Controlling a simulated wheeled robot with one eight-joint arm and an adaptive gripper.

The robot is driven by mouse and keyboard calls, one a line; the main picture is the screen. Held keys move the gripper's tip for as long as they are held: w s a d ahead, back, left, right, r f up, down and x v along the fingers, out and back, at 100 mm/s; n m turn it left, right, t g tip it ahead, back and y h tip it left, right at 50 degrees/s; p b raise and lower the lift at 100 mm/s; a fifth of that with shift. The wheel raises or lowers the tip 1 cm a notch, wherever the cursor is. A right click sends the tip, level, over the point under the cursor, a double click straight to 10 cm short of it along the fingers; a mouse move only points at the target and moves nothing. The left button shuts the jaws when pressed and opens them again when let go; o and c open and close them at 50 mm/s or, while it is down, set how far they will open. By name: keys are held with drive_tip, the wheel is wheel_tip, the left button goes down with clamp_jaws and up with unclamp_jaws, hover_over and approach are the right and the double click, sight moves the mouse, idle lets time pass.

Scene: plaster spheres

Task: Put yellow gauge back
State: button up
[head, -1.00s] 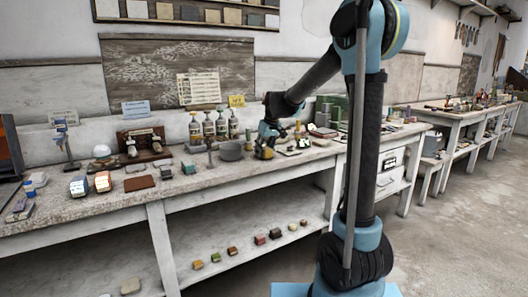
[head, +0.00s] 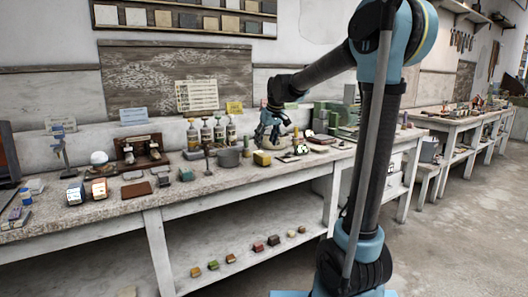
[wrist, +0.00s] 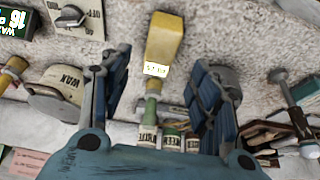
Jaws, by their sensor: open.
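The yellow gauge (head: 262,159) is a small block standing on the workbench, right of a grey bowl (head: 228,157). In the wrist view the yellow gauge (wrist: 164,38) lies ahead between my fingers, with a white label on its near end. My gripper (head: 268,137) is above the gauge and apart from it. In the wrist view my gripper (wrist: 160,85) has its two blue fingers spread wide, with nothing held between them.
Several labelled bottles (head: 206,132) stand behind, near the wall. Green blocks or boxes (head: 335,117) stand to the right. Small tools and blocks crowd the bench around the gauge. The lower shelf (head: 215,240) holds several small coloured blocks.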

drive_tip(key=s+d+m, duration=0.2)
drive_tip(key=s+d, duration=0.6)
drive_tip(key=s, duration=0.2)
drive_tip(key=s+d+f+m, duration=0.1)
drive_tip(key=s+d+f, duration=0.3)
drive_tip(key=s, duration=0.5)
drive_tip(key=s+d+f+m+g+h, duration=0.1)
drive_tip(key=s+d+f+m, duration=0.1)
drive_tip(key=s+d+f, duration=0.3)
drive_tip(key=s+d+f+m+h, duration=0.1)
drive_tip(key=s+d+f, duration=0.4)
drive_tip(key=s+f, duration=0.6)
drive_tip(key=s, duration=0.3)
drive_tip(key=shift+m, duration=0.3)
drive_tip(key=shift+d+f, duration=0.1)
